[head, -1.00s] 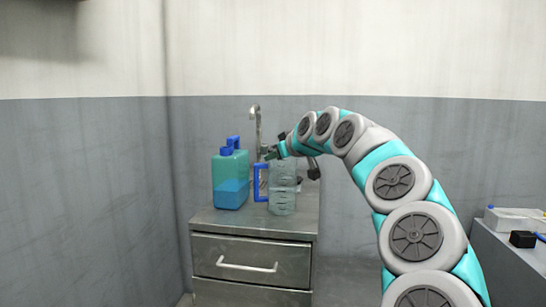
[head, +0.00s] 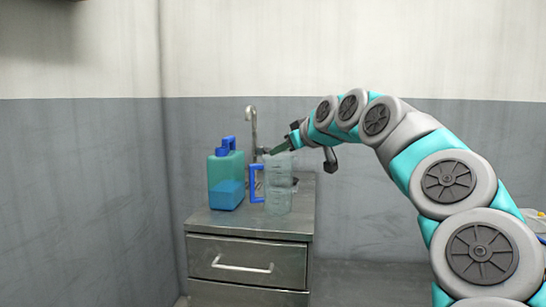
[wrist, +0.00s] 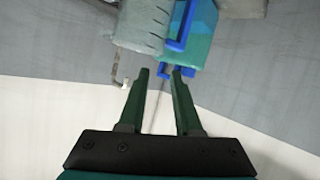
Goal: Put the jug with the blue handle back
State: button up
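The clear jug (head: 279,190) with the blue handle (head: 256,184) stands upright on the steel cabinet top (head: 250,222), its handle to the left. In the wrist view, the picture is upside down; the jug (wrist: 142,22) and its blue handle (wrist: 184,25) show at the top, beyond the fingertips. My gripper (head: 277,149) is at the height of the jug's rim, in front of or above it; the head view does not settle which. In the wrist view, my gripper (wrist: 161,72) is open, with nothing between its fingers.
A teal canister (head: 226,181) with a blue cap and blue liquid stands close to the jug's left. A metal tap (head: 253,128) rises behind them. Grey walls close the back and left. A second surface at the right edge is mostly behind my arm.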

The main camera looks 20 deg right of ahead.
jog(key=shift+v, duration=2.25)
jog(key=s+a+f+n+g+y, duration=0.1)
jog(key=s+a+f+g, duration=0.3)
jog(key=a+f, duration=0.5)
jog(key=s+a+f+g, duration=0.2)
jog(key=s+a+f, duration=0.5)
jog(key=a, duration=0.3)
jog(key=s+f+m+g+h, duration=0.2)
jog(key=s+f+g, duration=0.7)
jog(key=s+f, duration=1.6)
jog(key=s+a+m, duration=0.1)
jog(key=s+m, duration=0.1)
jog(key=s, duration=0.2)
jog(key=shift+f+m, duration=0.2)
jog(key=shift+m, duration=0.1)
